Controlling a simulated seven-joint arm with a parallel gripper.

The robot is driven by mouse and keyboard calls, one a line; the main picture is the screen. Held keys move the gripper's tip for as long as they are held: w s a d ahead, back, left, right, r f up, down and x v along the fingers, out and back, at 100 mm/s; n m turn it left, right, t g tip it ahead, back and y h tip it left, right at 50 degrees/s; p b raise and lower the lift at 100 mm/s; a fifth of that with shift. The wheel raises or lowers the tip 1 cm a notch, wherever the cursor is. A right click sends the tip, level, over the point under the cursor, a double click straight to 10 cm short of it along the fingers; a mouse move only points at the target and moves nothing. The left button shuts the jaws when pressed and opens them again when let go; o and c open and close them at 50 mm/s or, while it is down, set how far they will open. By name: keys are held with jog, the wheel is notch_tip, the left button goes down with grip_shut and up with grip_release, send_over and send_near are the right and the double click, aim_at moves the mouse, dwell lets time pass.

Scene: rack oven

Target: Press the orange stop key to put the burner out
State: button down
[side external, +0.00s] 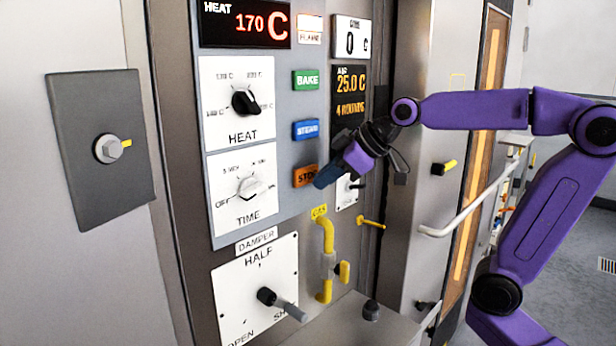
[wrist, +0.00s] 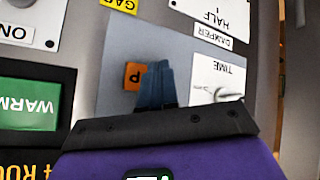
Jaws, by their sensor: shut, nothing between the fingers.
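The orange stop key (side external: 305,176) sits on the grey control panel, below the blue STEAM key and the green BAKE key. My gripper (side external: 322,181) is shut and empty, its blue fingertips at the right edge of the stop key in the side view. In the wrist view the stop key (wrist: 132,77) is upside down and partly covered by the shut fingertips (wrist: 158,68), with only the letter P readable. I cannot tell whether the fingertips touch the key. A small FLAME label (side external: 311,37) shows near the top of the panel.
The HEAT dial (side external: 245,101) and TIME dial (side external: 250,187) are left of the keys. A yellow gas pipe (side external: 327,240) and damper lever (side external: 283,303) stick out below. A white rail (side external: 470,215) stands out at the right. A green WARM sign (wrist: 30,105) shows in the wrist view.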

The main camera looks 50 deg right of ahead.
jog(key=shift+w, duration=0.2)
dwell(0.4)
jog(key=shift+w, duration=0.25)
jog(key=shift+w, duration=0.4)
dwell(0.7)
jog(key=shift+s, duration=0.85)
jog(key=shift+s, duration=2.5)
